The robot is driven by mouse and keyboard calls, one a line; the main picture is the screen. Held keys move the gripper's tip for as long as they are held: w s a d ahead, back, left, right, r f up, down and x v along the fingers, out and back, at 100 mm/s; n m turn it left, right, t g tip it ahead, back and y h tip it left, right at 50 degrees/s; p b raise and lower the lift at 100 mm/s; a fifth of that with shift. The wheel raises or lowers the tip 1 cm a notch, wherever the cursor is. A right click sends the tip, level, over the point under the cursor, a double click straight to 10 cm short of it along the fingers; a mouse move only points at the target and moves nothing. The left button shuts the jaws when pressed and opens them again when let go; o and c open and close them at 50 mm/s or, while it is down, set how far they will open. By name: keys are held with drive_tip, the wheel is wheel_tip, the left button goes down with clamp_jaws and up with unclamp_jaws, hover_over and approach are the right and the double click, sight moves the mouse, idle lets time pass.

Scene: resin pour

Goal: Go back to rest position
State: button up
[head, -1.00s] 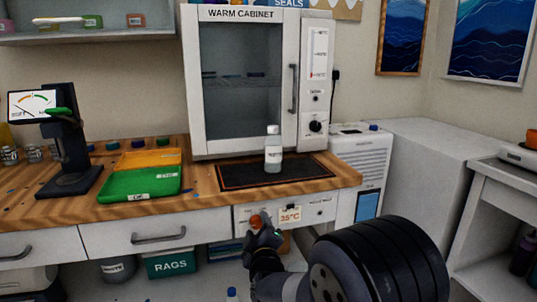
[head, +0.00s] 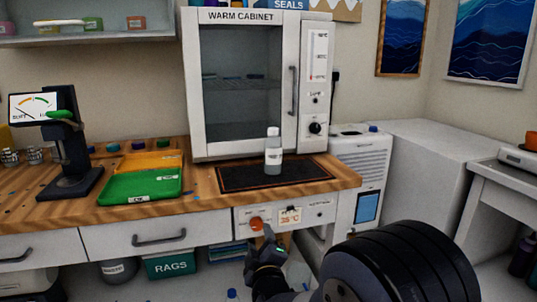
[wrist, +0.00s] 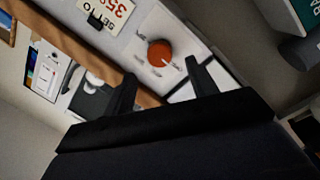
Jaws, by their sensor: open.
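My gripper (head: 266,246) is in front of the drawer-front control panel, low at the centre of the head view. In the wrist view my gripper (wrist: 160,82) has its two fingers apart with nothing between them. The orange knob (head: 257,224) is on the panel just above my gripper. It also shows in the wrist view (wrist: 160,53), beyond the fingertips and apart from them. A "35°C" label (head: 290,217) is beside the knob.
A clear bottle (head: 273,155) stands upright on the black mat (head: 235,181) before the closed warm cabinet (head: 242,90). Green (head: 120,188) and orange (head: 135,164) trays lie left on the wooden bench (head: 75,211). A white unit (head: 362,155) stands right of the bench.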

sight(258, 226)
drive_tip(key=w, duration=0.4)
drive_tip(key=shift+w+a+f+b, duration=0.1)
drive_tip(key=shift+w+a+b, duration=0.2)
drive_tip(key=shift+w+a, duration=0.1)
drive_tip(key=shift+w+m, duration=0.15)
drive_tip(key=shift+m, duration=0.95)
drive_tip(key=m, duration=0.4)
drive_tip(key=shift+g+b, duration=0.3)
drive_tip(key=shift+b, duration=0.1)
drive_tip(key=m+b, duration=0.1)
drive_tip(key=m, duration=0.2)
drive_tip(key=m+y+b, duration=0.1)
drive_tip(key=m, duration=0.2)
drive_tip(key=shift+d+r+g, duration=0.1)
drive_tip(key=shift+r+g, duration=0.1)
drive_tip(key=shift+g, duration=0.2)
drive_tip(key=m, duration=0.4)
drive_tip(key=shift+r+y+b, duration=0.1)
drive_tip(key=shift+y+b, duration=0.25)
drive_tip(key=shift+y, duration=0.05)
drive_tip(key=shift+d+m+g+y+p, duration=0.15)
drive_tip(key=shift+m+g+y+p, duration=0.15)
drive_tip(key=shift+m+p, duration=1.15)
drive_tip(key=shift+m, duration=0.95)
